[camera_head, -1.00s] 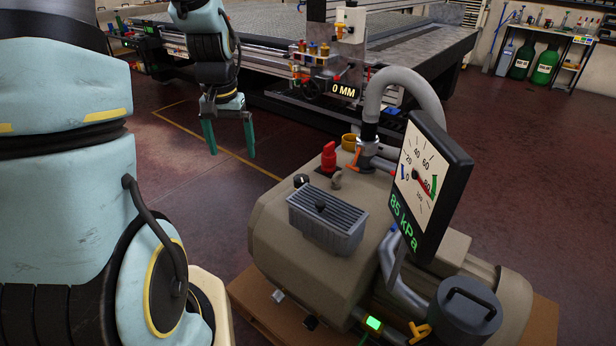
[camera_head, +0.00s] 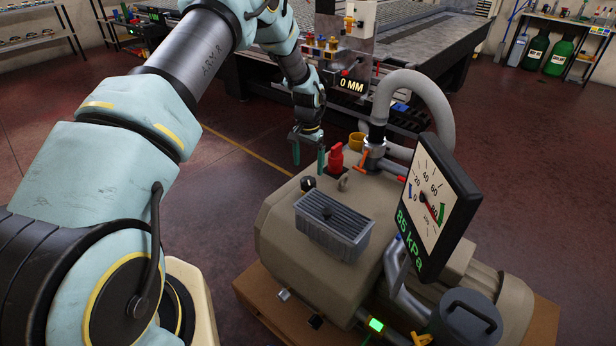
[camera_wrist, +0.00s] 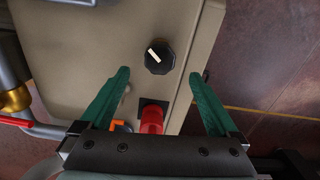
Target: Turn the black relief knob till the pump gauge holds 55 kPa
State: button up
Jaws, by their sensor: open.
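The black relief knob (camera_head: 308,184) sits on top of the beige pump (camera_head: 290,235), near its far left edge. In the wrist view the knob (camera_wrist: 159,57) shows a white pointer line and lies ahead of the fingertips, between their lines. My gripper (camera_head: 309,152) is open and empty, above and behind the knob; its fingers also show in the wrist view (camera_wrist: 160,75). The pump gauge (camera_head: 426,195) faces left on the right side of the pump. Its green digits read 85 kPa, and its red needle points near 80.
A red part (camera_head: 335,160) stands beside the knob; in the wrist view it (camera_wrist: 151,120) lies between my fingers. A ribbed grey box (camera_head: 333,225), a grey hose (camera_head: 425,95) and an orange-handled valve (camera_head: 372,158) are close by. The grid table (camera_head: 400,45) stands behind.

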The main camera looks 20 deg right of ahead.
aim_at(308, 180)
notch_tip(308, 180, down, 7)
jog(key=shift+r+p, duration=0.1)
jog(key=shift+p, duration=0.7)
jog(key=shift+c, duration=0.3)
jog(key=c, duration=1.3)
